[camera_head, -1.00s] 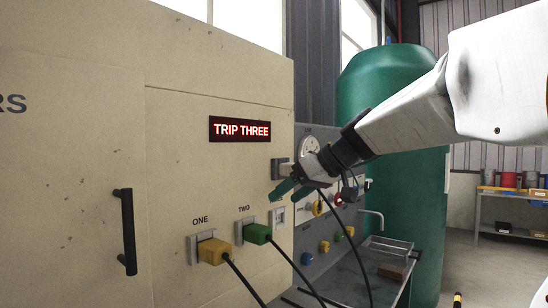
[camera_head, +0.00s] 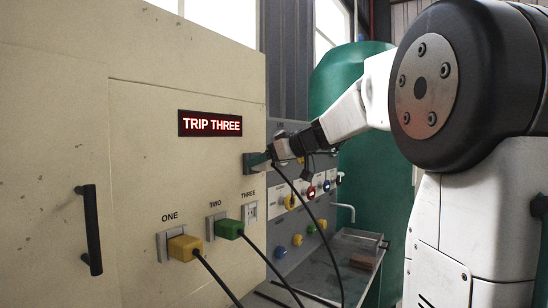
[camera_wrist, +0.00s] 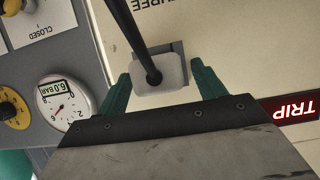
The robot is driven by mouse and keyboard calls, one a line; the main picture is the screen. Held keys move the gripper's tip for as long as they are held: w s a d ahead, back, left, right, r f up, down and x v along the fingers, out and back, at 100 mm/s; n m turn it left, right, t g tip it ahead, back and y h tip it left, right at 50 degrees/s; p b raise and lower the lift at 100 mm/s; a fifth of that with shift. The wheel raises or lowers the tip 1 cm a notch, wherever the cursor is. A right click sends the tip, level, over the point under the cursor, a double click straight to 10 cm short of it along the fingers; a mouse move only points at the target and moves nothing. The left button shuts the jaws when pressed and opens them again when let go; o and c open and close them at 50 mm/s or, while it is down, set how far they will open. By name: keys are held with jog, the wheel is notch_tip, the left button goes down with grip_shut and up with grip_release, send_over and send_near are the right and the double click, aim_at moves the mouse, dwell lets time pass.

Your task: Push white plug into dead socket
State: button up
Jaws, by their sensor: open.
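The white plug (camera_wrist: 158,76) sits against a grey plate (camera_wrist: 183,50) on the beige panel, with its black cable (camera_wrist: 133,40) running away from it. My gripper (camera_wrist: 163,78) is open, with one green finger on each side of the plug and small gaps visible. In the head view my gripper (camera_head: 266,158) is at the grey plate above the label THREE, and hides most of the plug. Socket THREE (camera_head: 250,211) below it looks empty. A red-lit display (camera_head: 210,123) reads TRIP THREE.
A yellow plug (camera_head: 184,248) is in socket ONE and a green plug (camera_head: 229,229) in socket TWO, both with cables. A black door handle (camera_head: 91,230) stands at left. A pressure gauge (camera_wrist: 66,105) is on the adjoining grey panel. A green tank (camera_head: 375,190) stands behind.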

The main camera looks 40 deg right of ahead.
aim_at(272, 167)
jog(key=shift+w+f, duration=0.1)
jog(key=shift+w, duration=0.1)
jog(key=shift+c, duration=0.3)
jog(key=c, duration=1.1)
jog(key=shift+s, duration=0.1)
jog(key=shift+s+d, duration=0.2)
jog(key=shift+s, duration=0.35)
jog(key=shift+s+d, duration=0.2)
jog(key=shift+s, duration=0.35)
jog(key=shift+s, duration=0.1)
jog(key=shift+s+d, duration=0.35)
jog(key=shift+s, duration=0.55)
jog(key=shift+s+d, duration=0.3)
jog(key=shift+s, duration=0.6)
